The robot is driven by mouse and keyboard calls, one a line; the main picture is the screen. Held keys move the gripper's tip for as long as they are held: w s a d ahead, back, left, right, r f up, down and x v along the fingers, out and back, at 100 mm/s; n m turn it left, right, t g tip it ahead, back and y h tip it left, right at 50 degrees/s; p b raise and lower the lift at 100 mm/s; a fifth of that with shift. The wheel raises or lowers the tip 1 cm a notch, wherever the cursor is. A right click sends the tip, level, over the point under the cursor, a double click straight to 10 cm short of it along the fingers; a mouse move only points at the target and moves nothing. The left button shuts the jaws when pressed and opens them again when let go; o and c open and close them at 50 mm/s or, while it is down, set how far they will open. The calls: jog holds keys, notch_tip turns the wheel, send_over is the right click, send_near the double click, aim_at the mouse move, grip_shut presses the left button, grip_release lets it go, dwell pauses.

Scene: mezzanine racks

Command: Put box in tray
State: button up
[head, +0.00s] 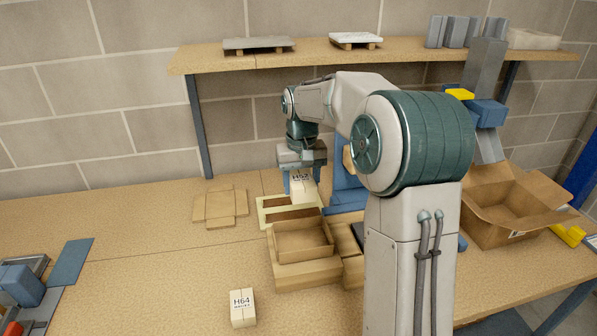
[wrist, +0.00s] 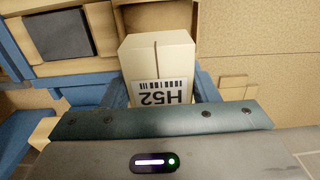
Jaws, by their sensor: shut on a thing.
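My gripper (head: 302,178) is shut on a cream box labelled H52 (head: 303,190). In the wrist view the box (wrist: 158,60) is between the two blue fingers of my gripper (wrist: 160,90), its label upside down. A shallow cream tray (head: 264,217) with a brown inside lies on the table below and slightly left of the held box. The box appears to be above the tray's back part; the exact gap is hard to tell. A second cream box, labelled H64 (head: 242,307), stands on the table near the front.
An open cardboard carton (head: 302,258) stands just in front of the tray. Flattened cardboard (head: 220,207) lies to the left. A larger open carton (head: 500,228) is at the right. A shelf (head: 215,58) runs above the back of the table. The left middle of the table is clear.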

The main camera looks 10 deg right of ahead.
jog(key=shift+s+d+f+b, duration=0.1)
jog(key=shift+s+f+b, duration=0.05)
jog(key=shift+f+b, duration=6)
jog(key=shift+f, duration=2.75)
jog(key=o, duration=1.1)
